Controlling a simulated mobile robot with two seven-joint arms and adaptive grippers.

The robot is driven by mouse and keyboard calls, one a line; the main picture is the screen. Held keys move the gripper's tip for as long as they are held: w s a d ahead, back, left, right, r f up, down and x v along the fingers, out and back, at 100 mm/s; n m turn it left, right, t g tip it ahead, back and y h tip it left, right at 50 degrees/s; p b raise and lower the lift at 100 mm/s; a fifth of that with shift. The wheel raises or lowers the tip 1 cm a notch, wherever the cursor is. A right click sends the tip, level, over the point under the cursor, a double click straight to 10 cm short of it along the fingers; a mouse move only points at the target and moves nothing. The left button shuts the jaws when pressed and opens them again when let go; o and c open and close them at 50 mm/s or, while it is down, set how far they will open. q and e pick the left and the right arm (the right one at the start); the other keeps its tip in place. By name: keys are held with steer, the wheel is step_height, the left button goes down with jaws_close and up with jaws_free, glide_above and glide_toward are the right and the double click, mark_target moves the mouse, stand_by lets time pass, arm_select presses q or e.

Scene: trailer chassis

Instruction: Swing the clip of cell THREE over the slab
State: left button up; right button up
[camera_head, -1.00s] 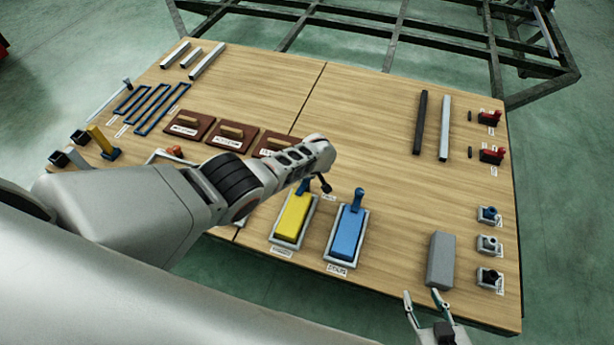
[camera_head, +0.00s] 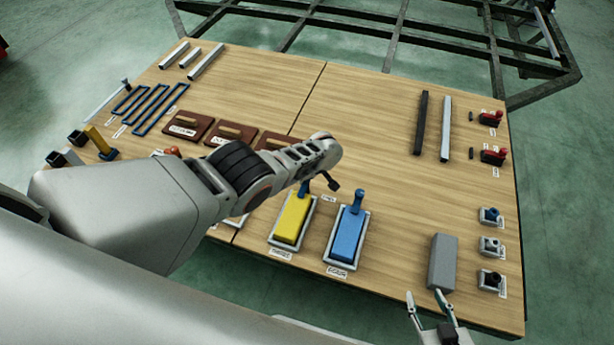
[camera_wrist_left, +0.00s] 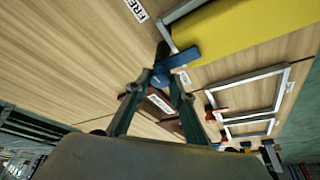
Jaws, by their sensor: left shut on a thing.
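The yellow slab (camera_head: 291,218) lies in a pale frame (camera_head: 275,246), which I take for cell three; its label is hard to read. A blue clip (camera_head: 306,186) stands at the slab's far end, partly behind my left arm. In the left wrist view my left gripper (camera_wrist_left: 160,84) is shut on this blue clip (camera_wrist_left: 176,64), beside the yellow slab (camera_wrist_left: 243,29). In the head view my left wrist hides the fingertips. My right gripper (camera_head: 424,294) is open and empty at the front edge, close to the grey block (camera_head: 442,262).
A blue slab (camera_head: 349,236) with an upright blue clip (camera_head: 357,201) lies to the right. Empty frames with red clips (camera_wrist_left: 218,109) show in the left wrist view. Brown blocks with wooden handles (camera_head: 235,133) lie behind my left arm. The table's middle right is clear.

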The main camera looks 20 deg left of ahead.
arm_select(q)
steer(key=shift+a, duration=0.15)
steer(key=o, duration=1.1)
